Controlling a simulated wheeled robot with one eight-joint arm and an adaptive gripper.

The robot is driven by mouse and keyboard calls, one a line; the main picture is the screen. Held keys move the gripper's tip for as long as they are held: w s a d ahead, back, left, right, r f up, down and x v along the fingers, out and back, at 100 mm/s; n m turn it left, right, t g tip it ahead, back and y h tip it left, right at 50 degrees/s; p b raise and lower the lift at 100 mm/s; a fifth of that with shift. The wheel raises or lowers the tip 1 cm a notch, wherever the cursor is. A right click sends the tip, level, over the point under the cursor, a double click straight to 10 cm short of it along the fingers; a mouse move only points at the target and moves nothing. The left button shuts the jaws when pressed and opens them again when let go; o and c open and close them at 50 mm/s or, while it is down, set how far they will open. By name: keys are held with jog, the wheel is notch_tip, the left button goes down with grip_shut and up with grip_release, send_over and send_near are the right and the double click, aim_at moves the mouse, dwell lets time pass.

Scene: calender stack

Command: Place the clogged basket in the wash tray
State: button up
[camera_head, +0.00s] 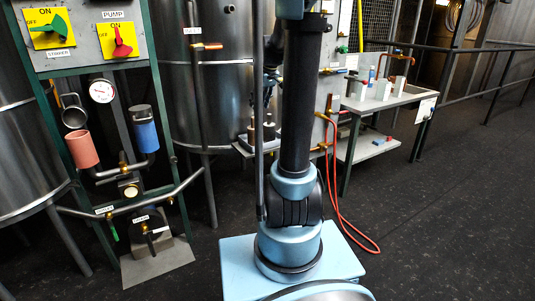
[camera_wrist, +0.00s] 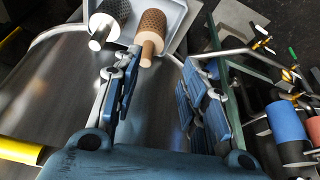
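In the wrist view a brown perforated basket (camera_wrist: 152,23) with a tan cylindrical end lies in or over a pale tray (camera_wrist: 177,22). It looks like the clogged one. A dark grey mesh basket (camera_wrist: 112,12) with a pale end lies close beside it on the left. The brown basket's end is just beyond the fingertips, nearer the left finger. In the head view my arm hides most of the gripper area.
Steel tanks (camera_head: 219,90) stand behind my arm. A panel stand on the left carries a salmon cup (camera_head: 82,148) and a blue cylinder (camera_head: 144,130). A bench (camera_head: 398,101) stands right, with a red hose (camera_head: 343,215) on the floor. The right floor is clear.

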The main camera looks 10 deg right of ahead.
jog(key=s+a+f+m+g+h, duration=0.1)
jog(key=s+f, duration=0.1)
jog(key=s, duration=0.8)
jog(key=s+a+f+m, duration=0.1)
jog(key=s+f, duration=0.1)
jog(key=s, duration=0.9)
jog(key=s+f+m, duration=0.1)
jog(key=s+f, duration=0.4)
jog(key=s, duration=0.3)
jog(key=s+a+f+m+h, duration=0.1)
jog(key=s+f+m, duration=0.1)
jog(key=s+f, duration=0.3)
jog(key=s, duration=0.3)
jog(key=shift+f+g, duration=0.15)
jog(key=shift+g, duration=0.25)
